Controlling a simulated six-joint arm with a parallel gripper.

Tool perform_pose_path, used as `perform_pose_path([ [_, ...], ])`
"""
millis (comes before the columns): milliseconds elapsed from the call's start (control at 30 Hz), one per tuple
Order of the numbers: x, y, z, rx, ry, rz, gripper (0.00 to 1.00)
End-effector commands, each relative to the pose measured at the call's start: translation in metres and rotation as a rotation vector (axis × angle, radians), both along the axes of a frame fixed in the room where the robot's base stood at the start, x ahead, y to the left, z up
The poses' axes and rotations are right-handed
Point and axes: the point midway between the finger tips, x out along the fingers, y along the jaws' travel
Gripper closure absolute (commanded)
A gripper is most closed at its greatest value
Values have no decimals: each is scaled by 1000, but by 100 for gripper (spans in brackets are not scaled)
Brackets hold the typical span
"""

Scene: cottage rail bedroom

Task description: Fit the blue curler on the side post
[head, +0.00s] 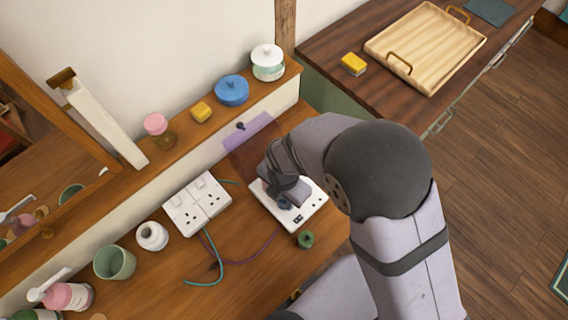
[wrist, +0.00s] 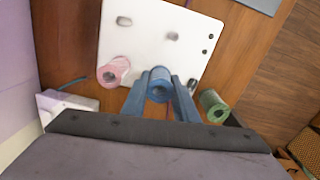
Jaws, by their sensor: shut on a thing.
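My gripper (head: 286,192) is low over a white board (head: 312,205) on the wooden desk. In the wrist view its two fingers (wrist: 160,80) are shut on the blue curler (wrist: 159,88), a hollow tube whose open end faces the camera. The curler is over or at the board's near edge; I cannot tell if it touches. A pink curler (wrist: 113,73) is left of it and a green curler (wrist: 213,105) right of it. The green one also shows in the head view (head: 306,239). A dark post (head: 240,126) sticks out of a purple plate on the ledge's upright face.
White sockets (head: 197,204) with cables lie left of the board. A white roll (head: 152,236) and green cup (head: 114,262) stand farther left. The ledge holds a blue pot (head: 232,91) and a white-lidded jar (head: 268,62). A wooden tray (head: 425,45) is on the dark cabinet.

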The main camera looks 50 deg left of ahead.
Motion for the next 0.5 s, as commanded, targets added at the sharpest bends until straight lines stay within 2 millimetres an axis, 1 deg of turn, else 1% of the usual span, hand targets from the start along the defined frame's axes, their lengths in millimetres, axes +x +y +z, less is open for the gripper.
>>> perform_pose_path([
  [33, 0, 0, 0, 0, 0, 0, 95],
  [67, 0, 0, 0, 0, 0, 0, 67],
  [100, 0, 0, 0, 0, 0, 0, 57],
  [133, 0, 0, 0, 0, 0, 0, 52],
  [500, 0, 0, 2, 1, 0, 0, 52],
])
